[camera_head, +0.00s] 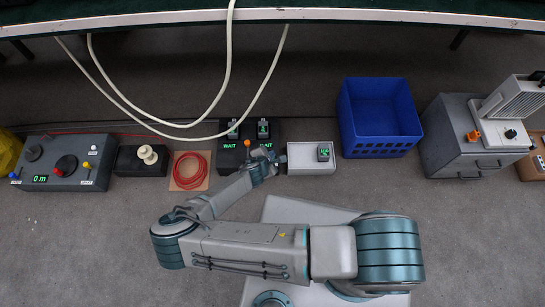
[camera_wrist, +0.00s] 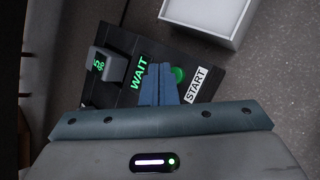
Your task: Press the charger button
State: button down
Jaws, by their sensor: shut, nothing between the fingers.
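The charger (camera_head: 250,135) is a black box on the floor strip with green WAIT readouts and two small grey batteries seated at its back. In the wrist view the charger (camera_wrist: 125,45) shows one WAIT readout, a battery (camera_wrist: 108,66) with a green display, and a START label. The round green button (camera_wrist: 178,74) sits between WAIT and START, partly covered by my fingers. My gripper (camera_wrist: 160,70) is shut and empty, its blue fingertips over the charger face just left of the button. I cannot tell whether they touch. In the head view my gripper (camera_head: 271,158) is at the charger's front.
A pale tray (camera_head: 300,168) with another battery (camera_head: 324,152) stands right of the charger, close to my gripper. A blue bin (camera_head: 380,145) is further right. A red cable coil (camera_head: 189,170) lies to the left. Pale hoses (camera_head: 228,70) hang above the charger.

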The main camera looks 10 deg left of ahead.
jog(key=shift+f, duration=0.4)
jog(key=shift+f+b, duration=0.4)
jog(key=shift+b, duration=0.1)
dwell(0.3)
jog(key=shift+r, duration=0.1)
jog(key=shift+r+p, duration=0.65)
jog(key=shift+r, duration=0.1)
notch_tip(320, 180, up, 5)
jog(key=p, duration=0.4)
dwell(0.9)
